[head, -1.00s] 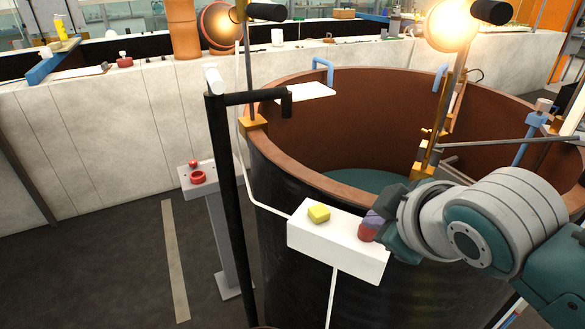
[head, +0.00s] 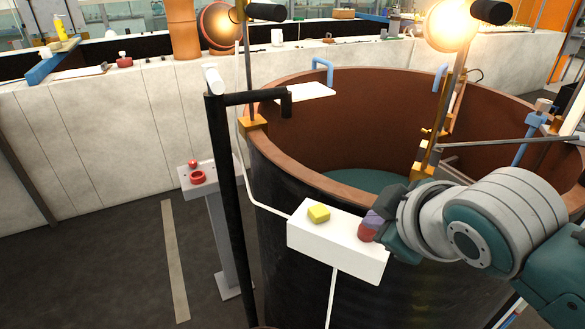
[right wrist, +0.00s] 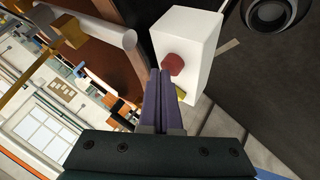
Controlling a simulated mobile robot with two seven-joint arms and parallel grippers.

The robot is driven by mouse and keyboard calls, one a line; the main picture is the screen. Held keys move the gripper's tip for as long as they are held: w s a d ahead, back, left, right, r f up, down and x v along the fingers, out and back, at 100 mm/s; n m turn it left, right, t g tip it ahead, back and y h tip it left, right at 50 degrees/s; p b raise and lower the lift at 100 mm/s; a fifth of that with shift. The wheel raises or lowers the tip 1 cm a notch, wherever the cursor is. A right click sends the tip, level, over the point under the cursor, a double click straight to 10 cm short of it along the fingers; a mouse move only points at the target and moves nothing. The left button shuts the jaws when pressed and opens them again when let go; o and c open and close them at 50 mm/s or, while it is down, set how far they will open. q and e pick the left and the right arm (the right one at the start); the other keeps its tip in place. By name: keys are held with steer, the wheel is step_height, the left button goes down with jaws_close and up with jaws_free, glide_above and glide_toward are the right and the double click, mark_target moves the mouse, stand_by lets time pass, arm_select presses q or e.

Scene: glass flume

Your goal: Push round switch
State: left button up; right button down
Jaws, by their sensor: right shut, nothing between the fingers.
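A white switch box (head: 345,247) is mounted at the front of the large round tank. My left gripper is not in view.
The brown-rimmed tank (head: 290,160) stands behind the box. A black post (head: 226,200) rises left of the box. A grey pedestal (head: 218,235) with red buttons stands farther left. Lamps and rods hang over the tank.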

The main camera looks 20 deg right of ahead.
steer(key=shift+f, duration=0.1)
stand_by(0.4)
steer(key=shift+f, duration=0.45)
steer(key=shift+s+r+p, duration=0.1)
steer(key=shift+r+p, duration=0.35)
steer(key=shift+p, duration=0.2)
step_height(320, 180, up, 6)
steer(key=p, duration=0.7)
steer(key=shift+r, duration=0.1)
